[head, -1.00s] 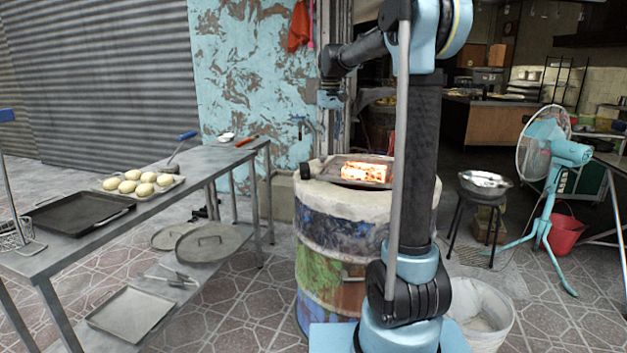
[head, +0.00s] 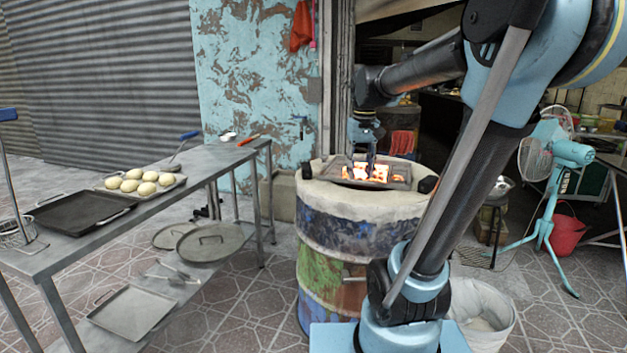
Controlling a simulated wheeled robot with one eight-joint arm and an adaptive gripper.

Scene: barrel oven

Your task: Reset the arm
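My arm leans to the right from its base and bends back left over the barrel oven (head: 345,222). The oven is a painted drum with a pale rim and a tray or grate of orange embers on top.
A metal table (head: 110,200) on the left holds a tray of dough balls (head: 143,183) and an empty dark tray (head: 82,212). Lids and another tray lie on its lower shelf. A blue fan (head: 550,160), a red bucket (head: 566,234) and a white bucket (head: 482,318) stand at right.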

